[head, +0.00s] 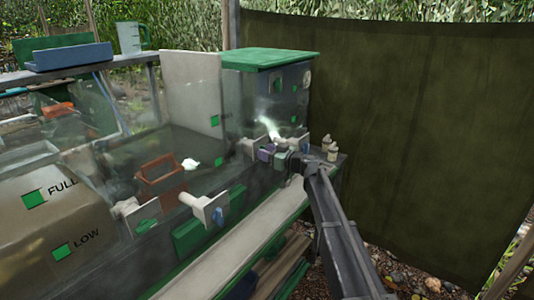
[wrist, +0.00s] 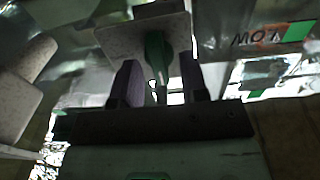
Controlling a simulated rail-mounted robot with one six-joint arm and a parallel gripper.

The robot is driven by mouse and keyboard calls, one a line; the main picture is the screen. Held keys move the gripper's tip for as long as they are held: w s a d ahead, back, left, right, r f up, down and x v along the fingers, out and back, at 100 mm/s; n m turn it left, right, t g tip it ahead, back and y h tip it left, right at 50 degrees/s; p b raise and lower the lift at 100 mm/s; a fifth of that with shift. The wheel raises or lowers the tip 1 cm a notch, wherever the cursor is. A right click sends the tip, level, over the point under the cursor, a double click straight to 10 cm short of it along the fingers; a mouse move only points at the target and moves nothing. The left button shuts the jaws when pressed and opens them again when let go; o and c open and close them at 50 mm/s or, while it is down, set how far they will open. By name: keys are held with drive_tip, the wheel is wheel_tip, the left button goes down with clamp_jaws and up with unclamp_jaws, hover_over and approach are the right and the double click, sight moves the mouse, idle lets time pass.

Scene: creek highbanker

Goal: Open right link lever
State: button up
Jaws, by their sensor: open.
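My gripper (head: 266,152) is at the right end of the clear trough, beside a pale valve plate (head: 248,147). In the wrist view my gripper (wrist: 158,84) is open, with its two dark purple fingers apart. A green lever (wrist: 157,58) hangs from a pale plate (wrist: 145,32) and shows between the fingers. I cannot tell whether either finger touches it. In the head view this lever is hidden by my gripper. A similar valve with a blue lever (head: 218,215) is nearer, and one with a green lever (head: 146,226) is further left.
A pale ledge (head: 215,255) runs along the trough's front. Small pale bottles (head: 330,150) stand right of my gripper. A green-lidded box (head: 270,60) stands behind it. A dark tarp (head: 420,130) hangs at the right. A brick-coloured block (head: 160,167) is inside the trough.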

drive_tip(key=shift+c, duration=0.3)
drive_tip(key=c, duration=0.5)
drive_tip(key=shift+c, duration=0.2)
drive_tip(key=shift+m, duration=0.3)
drive_tip(key=m, duration=1.7)
drive_tip(key=shift+w+d+f, duration=0.1)
drive_tip(key=shift+w+f, duration=0.1)
drive_tip(key=shift+f, duration=0.1)
